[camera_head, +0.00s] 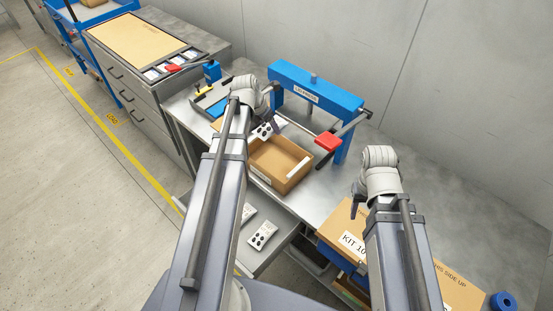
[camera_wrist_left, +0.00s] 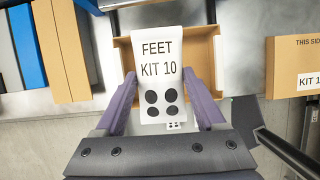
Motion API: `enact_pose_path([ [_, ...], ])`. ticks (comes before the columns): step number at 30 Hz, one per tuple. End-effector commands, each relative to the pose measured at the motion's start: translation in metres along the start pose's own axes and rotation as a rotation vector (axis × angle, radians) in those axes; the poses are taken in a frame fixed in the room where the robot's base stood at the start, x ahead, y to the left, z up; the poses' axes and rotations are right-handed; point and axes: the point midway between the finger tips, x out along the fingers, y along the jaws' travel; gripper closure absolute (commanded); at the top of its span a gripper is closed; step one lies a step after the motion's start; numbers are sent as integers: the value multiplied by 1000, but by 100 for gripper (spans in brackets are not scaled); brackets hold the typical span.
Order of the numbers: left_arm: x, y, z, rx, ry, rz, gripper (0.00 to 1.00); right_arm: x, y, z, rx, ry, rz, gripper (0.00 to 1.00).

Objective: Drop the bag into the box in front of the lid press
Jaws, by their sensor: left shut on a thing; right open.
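My left gripper (camera_head: 268,122) is shut on a white bag (camera_head: 264,131) with black dots. In the left wrist view the bag (camera_wrist_left: 160,75) reads "FEET KIT 10" and hangs between the two fingers. The open brown cardboard box (camera_head: 268,178) stands on the grey bench in front of the blue lid press (camera_head: 318,92). The bag is above the box, towards its back left side in the head view. In the left wrist view the box (camera_wrist_left: 203,50) shows behind the bag, which hides part of its inside. My right gripper (camera_head: 356,207) is open and empty.
The press's red-handled lever (camera_head: 328,142) reaches out just right of the box. An open drawer below holds more white bags (camera_head: 262,236). A "KIT 10" carton (camera_head: 335,226) stands at right. A tray with a blue item (camera_head: 215,106) lies left of the box.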

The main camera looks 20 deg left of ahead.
Motion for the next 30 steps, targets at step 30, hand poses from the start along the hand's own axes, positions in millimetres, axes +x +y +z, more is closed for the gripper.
enact_pose_path([
  [30,55,0,-23,0,0,0,91,59,-6,-4,2,0,0,50],
])
